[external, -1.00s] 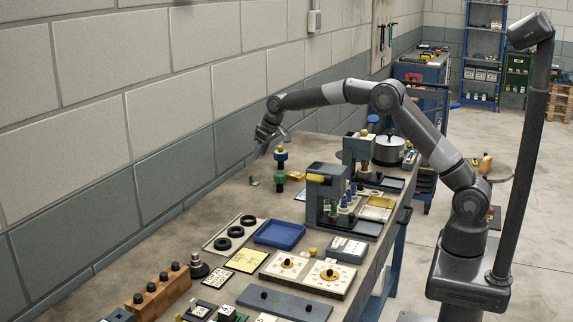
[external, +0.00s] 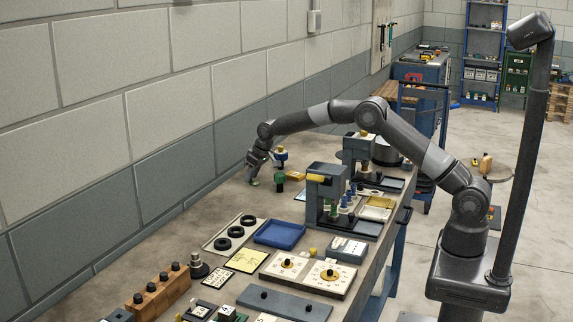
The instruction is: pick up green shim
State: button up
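A small green piece, likely the green shim (external: 254,183), lies on the far part of the bench near the wall. It is mostly hidden by my gripper (external: 252,178), which points down right over it. The fingers are too small and dark here to tell whether they are open or shut, or whether they touch the piece.
A green-topped black knob piece (external: 279,181) stands just right of my gripper, and a blue and yellow one (external: 281,157) behind it. A grey press (external: 325,195) and a blue tray (external: 279,234) are nearer. The bench left of the gripper, along the wall, is clear.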

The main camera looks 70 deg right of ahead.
jog(key=shift+c, duration=0.3)
grip_shut()
jog(key=shift+r, duration=0.15)
